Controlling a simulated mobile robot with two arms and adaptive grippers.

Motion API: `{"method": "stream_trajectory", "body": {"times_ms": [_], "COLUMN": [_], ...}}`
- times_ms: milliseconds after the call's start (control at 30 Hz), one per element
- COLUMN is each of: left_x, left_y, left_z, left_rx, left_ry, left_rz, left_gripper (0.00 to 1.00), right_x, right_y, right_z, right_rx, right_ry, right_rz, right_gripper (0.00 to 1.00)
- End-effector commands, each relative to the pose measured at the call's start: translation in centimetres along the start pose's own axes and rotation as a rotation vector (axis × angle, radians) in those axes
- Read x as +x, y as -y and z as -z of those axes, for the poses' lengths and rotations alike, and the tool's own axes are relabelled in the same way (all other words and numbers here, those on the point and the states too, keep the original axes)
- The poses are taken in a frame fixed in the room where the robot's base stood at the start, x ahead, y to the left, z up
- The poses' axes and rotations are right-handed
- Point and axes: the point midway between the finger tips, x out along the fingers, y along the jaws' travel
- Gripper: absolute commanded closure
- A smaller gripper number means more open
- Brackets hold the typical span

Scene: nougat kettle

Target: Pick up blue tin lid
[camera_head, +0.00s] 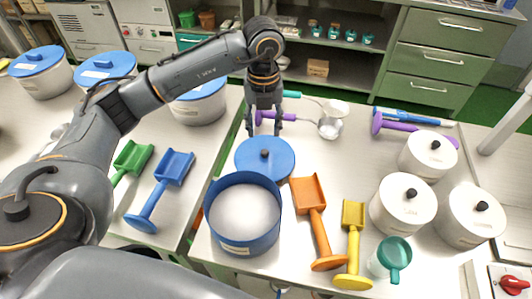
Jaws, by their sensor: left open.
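The blue tin lid (252,163) is a round blue disc with a dark knob in its middle. It lies flat on the table, just behind an open blue tin (243,238) filled with white powder, which hides part of its front edge. My left gripper (264,131) points down with its fingers apart. It is empty and appears just beyond the lid's far edge, with the knob below it in the picture. My right gripper is not in view.
An orange scoop (315,215) and a yellow scoop (352,245) lie right of the tin. White lidded canisters (403,203) stand further right. Metal ladles (330,126) lie beyond the lid. Blue and green scoops (160,188) lie on the left table. The table centre right is clear.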

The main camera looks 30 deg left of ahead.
Motion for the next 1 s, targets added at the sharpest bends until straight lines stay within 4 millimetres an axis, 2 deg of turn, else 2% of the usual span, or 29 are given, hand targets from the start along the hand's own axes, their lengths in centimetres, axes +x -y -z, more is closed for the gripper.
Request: {"method": "stream_trajectory", "body": {"times_ms": [100,367,500,633,933,967,1000], "left_x": [1.9,3.9,5.8,7.7,8.4,8.4,8.4], "left_y": [-0.1,0.0,0.0,0.0,0.1,0.1,0.1], "left_z": [0.0,0.0,0.1,0.1,0.0,0.0,0.0], "left_rx": [-0.002,-0.001,-0.002,-0.002,-0.001,-0.001,-0.001], "left_ry": [-0.003,-0.002,-0.003,-0.001,0.001,0.001,0.001], "left_rz": [-0.002,-0.002,-0.004,-0.002,0.000,0.000,0.000], "left_gripper": [0.54,0.54,0.54,0.54,0.54,0.58,0.66], "right_x": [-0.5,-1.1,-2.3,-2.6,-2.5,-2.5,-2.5], "right_y": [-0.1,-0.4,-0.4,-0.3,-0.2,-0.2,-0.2], "right_z": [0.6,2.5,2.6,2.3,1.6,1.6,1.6], "right_rx": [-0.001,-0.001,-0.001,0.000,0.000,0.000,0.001], "right_ry": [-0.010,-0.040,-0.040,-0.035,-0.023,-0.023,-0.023], "right_rz": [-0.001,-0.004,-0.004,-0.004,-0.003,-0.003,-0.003], "right_gripper": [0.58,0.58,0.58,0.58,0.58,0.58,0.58]}}
